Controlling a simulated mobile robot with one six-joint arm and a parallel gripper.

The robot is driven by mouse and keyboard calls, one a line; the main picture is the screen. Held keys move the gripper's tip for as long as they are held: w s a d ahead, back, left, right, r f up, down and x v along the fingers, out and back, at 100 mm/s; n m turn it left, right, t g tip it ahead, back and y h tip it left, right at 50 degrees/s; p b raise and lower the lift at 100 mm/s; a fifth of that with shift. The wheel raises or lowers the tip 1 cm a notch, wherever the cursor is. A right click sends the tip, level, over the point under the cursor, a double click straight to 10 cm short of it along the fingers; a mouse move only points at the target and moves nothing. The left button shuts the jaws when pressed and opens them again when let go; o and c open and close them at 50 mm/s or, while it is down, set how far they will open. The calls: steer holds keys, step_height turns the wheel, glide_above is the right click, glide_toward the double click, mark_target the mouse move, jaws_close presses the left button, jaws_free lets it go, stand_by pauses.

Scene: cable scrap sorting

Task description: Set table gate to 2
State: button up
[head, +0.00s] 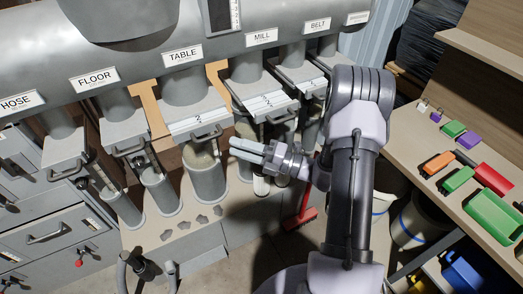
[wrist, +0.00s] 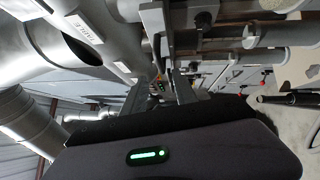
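The TABLE gate (head: 185,118) is a grey slide box under the duct label TABLE (head: 183,56). A white lined strip shows on it with what looks like a 2; the exact setting is too small to read. Its dark bar handle hangs at the front edge. My gripper (head: 238,149) is right of and slightly below that handle, apart from it, in front of the pipes. In the wrist view, my gripper's two fingers (wrist: 161,92) stand apart with nothing clearly between them. The TABLE label (wrist: 84,29) shows at upper left there.
The MILL gate (head: 268,106) sits close above my gripper, also with a white strip. The FLOOR gate (head: 122,133) is to the left and shows no white strip. Vertical pipes (head: 207,180) stand below. A bench (head: 425,165) with coloured bins is at right.

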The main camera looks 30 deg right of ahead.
steer(key=p+v, duration=0.1)
steer(key=v, duration=0.7)
steer(key=shift+s+d, duration=0.1)
steer(key=s+a+r+n+g+h, duration=0.1)
steer(key=s+a+r+n+g, duration=0.4)
steer(key=a+n, duration=0.4)
steer(key=s+a+r+n+g, duration=0.35)
steer(key=a+n+g, duration=0.4)
steer(key=n, duration=0.25)
steer(key=s+r+n+t+h, duration=0.2)
steer(key=s+r+n+h, duration=0.1)
steer(key=n, duration=0.7)
steer(key=s+r+n+t+h+b, duration=0.1)
steer(key=s+r+n+t+h, duration=0.1)
steer(key=s+n+h, duration=0.4)
steer(key=r+n+h, duration=0.1)
steer(key=n, duration=0.3)
steer(key=shift+r+h+b, duration=0.3)
steer(key=shift+h, duration=0.1)
